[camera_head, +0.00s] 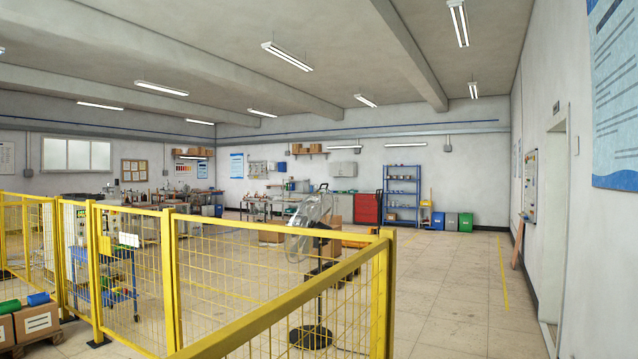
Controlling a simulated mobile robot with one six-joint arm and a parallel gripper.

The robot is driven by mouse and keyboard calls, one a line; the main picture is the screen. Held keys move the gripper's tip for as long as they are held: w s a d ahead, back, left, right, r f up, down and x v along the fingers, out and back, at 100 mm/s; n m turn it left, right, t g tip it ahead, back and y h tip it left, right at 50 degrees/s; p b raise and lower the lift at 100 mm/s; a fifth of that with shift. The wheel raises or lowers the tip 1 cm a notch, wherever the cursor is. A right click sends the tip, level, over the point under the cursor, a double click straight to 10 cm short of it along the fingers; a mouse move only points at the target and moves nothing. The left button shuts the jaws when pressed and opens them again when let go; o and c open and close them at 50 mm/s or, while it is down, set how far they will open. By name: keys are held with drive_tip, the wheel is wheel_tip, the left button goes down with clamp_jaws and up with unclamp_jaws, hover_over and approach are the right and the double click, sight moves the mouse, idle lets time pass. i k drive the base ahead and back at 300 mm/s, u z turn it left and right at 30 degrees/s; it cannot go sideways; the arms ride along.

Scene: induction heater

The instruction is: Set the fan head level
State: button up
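A pedestal fan stands behind the yellow mesh fence, right of the picture's middle. Its round wire-caged head (309,222) looks tilted, with the cage leaning rather than standing straight up; the exact angle is hard to tell at this distance. A dark motor housing shows at the right of the cage. A dark pole runs down to a round black base (311,337) on the floor, partly seen through the mesh. My gripper is not in view.
Yellow mesh fence panels (138,272) cross the foreground, with a top rail (285,305) before the fan. Boxes (36,319) sit at lower left. Tiled floor (460,290) on the right is clear. Red cabinet (367,208), blue shelf (402,193) and bins stand at the back.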

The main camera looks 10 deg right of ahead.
sight(317, 227)
drive_tip(key=z, duration=1)
drive_tip(key=i, duration=5.05)
drive_tip(key=u, duration=1.65)
drive_tip(key=i, duration=0.3)
drive_tip(key=u, duration=0.55)
